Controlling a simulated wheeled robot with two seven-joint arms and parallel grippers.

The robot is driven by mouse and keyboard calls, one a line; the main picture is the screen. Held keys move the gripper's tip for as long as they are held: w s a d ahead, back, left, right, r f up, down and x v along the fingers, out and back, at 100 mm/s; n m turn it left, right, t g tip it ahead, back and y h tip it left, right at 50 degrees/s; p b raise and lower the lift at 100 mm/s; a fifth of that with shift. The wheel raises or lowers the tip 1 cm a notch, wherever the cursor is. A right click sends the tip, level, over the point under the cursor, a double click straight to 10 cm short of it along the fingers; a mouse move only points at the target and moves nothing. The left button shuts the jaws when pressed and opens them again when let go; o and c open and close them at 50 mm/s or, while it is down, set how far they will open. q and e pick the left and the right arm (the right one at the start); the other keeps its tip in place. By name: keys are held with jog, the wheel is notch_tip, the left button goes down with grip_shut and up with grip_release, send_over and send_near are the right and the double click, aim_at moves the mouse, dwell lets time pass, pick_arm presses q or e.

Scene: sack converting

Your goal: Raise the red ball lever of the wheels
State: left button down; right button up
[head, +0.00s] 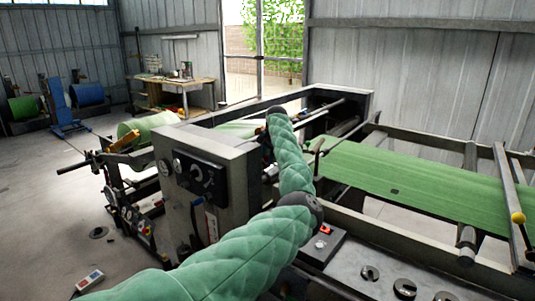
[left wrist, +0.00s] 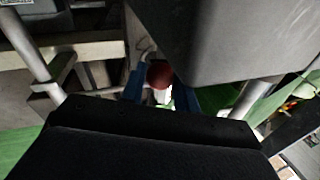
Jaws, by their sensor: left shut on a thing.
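The red ball (left wrist: 159,75) of the lever shows in the left wrist view, between the two blue fingers of my left gripper (left wrist: 158,88). The gripper is shut on it. A pale rod or fitting shows just beside the ball, but most of the lever is hidden. In the head view my green-sleeved left arm reaches over the machine (head: 240,165), and the ball and fingertips are hidden from that side. My right gripper is in neither view.
A grey machine housing (left wrist: 225,35) is close beside the fingers in the left wrist view. In the head view, green web (head: 410,180) runs to the right past a yellow ball lever (head: 518,217). A control panel (head: 360,265) lies at the front. Open floor is at the left.

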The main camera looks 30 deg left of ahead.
pick_arm(q)
jog(key=shift+f+y, duration=0.4)
jog(key=shift+f, duration=0.45)
jog(key=shift+a+f+y+p, duration=0.1)
jog(key=shift+f+y+p, duration=0.4)
jog(key=shift+f, duration=0.55)
jog(key=shift+a+f+y, duration=0.25)
jog(key=shift+f+y, duration=0.45)
jog(key=shift+a+f+y, duration=0.1)
jog(key=shift+f+y, duration=0.3)
jog(key=shift+f, duration=0.25)
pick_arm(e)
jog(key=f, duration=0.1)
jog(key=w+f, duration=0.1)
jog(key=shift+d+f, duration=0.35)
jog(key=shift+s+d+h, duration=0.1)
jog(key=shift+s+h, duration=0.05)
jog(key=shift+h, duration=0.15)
pick_arm(q)
jog(key=c, duration=1.1)
grip_release()
jog(key=shift+o, duration=0.2)
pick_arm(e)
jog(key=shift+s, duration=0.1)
